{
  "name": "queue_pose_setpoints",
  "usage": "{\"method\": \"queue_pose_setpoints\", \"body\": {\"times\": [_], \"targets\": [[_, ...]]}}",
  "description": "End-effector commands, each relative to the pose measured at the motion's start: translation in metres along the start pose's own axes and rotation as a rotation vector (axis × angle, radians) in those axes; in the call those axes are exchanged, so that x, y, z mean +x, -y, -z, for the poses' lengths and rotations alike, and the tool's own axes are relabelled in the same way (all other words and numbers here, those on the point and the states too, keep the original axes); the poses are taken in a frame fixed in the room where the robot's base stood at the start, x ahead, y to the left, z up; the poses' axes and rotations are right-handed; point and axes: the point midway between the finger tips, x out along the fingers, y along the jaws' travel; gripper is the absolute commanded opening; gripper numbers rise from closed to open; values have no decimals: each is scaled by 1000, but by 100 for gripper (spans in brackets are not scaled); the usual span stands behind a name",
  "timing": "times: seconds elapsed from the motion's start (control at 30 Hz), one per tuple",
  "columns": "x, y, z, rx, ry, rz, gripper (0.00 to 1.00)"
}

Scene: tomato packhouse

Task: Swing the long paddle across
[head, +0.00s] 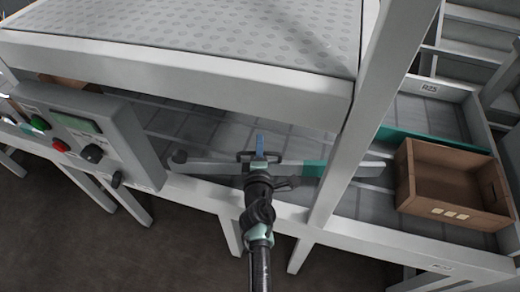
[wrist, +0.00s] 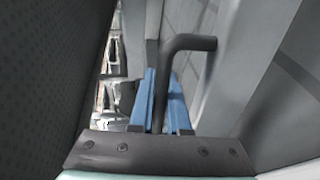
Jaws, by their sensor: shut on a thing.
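The long paddle (head: 218,168) is a grey bar with a teal band (head: 303,168) on its right half. In the head view it lies nearly level in the picture, across the grey conveyor bed beside the front rail, and passes behind the white post. A dark round knob (head: 180,157) shows near its left end. My gripper (head: 259,142), with blue fingers, is over the middle of the bar. In the wrist view my gripper (wrist: 163,78) is shut on a dark bent handle (wrist: 188,43), with a finger on each side.
A white post (head: 358,115) stands just right of my gripper, and a dimpled white deck (head: 210,32) overhangs the bed. A control box (head: 95,138) is at left. A brown crate (head: 425,190) sits on the bed at right, in front of a teal strip (head: 430,140).

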Motion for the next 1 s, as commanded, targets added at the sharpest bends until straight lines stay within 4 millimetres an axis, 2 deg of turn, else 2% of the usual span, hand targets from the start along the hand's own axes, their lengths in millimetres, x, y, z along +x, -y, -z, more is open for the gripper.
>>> {"method": "queue_pose_setpoints", "body": {"times": [0.03,0.4,0.7,1.0], "targets": [[8,-8,-4,-9,-25,-1,0],[50,-12,12,-49,-228,-4,0],[66,-15,20,-63,-310,-4,0],[70,-17,23,-67,-334,-4,0]]}}
